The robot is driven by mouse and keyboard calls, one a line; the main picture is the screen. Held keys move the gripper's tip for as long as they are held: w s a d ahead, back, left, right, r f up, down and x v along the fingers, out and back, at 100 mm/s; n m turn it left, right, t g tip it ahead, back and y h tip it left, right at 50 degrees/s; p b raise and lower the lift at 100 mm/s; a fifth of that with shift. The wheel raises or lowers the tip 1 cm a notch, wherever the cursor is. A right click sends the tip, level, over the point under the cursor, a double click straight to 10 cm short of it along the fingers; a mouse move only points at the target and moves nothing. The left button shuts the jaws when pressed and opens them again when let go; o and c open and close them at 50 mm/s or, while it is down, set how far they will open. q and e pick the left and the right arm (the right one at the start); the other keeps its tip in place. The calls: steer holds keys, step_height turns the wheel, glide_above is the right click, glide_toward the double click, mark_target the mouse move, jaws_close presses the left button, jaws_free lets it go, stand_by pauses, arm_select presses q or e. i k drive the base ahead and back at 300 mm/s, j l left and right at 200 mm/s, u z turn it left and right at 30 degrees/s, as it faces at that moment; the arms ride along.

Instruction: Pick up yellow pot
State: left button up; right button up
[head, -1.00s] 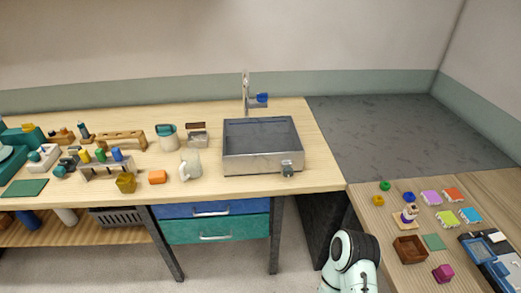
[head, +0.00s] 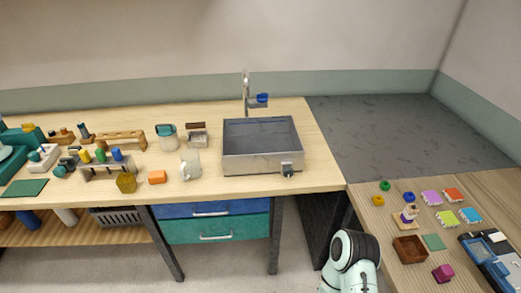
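A small yellow pot (head: 126,183) stands on the wooden counter (head: 220,190) near its front edge, left of the middle. It is just in front of a rack holding yellow, green and blue pieces, and left of an orange block. Neither gripper shows in the head view. Only a white and black link of one of my arms is visible at the bottom, right of the middle, far from the pot.
An orange block (head: 157,177) and a pale pitcher (head: 190,168) stand right of the pot. The rack (head: 107,170) is close behind it. A metal sink (head: 262,164) sits further right. A green mat (head: 23,188) lies at left. Drawers (head: 214,229) are below the counter.

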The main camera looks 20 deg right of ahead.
mark_target(127, 184)
steer(key=i+j, duration=0.15)
steer(key=j, duration=0.25)
steer(key=i+j+z, duration=0.15)
steer(key=j, duration=0.2)
steer(key=i+j, duration=0.15)
steer(key=j, duration=0.25)
steer(key=i+j+z, duration=0.15)
steer(key=j, duration=0.25)
steer(key=i+j, duration=0.15)
steer(key=j, duration=0.25)
steer(key=z, duration=0.05)
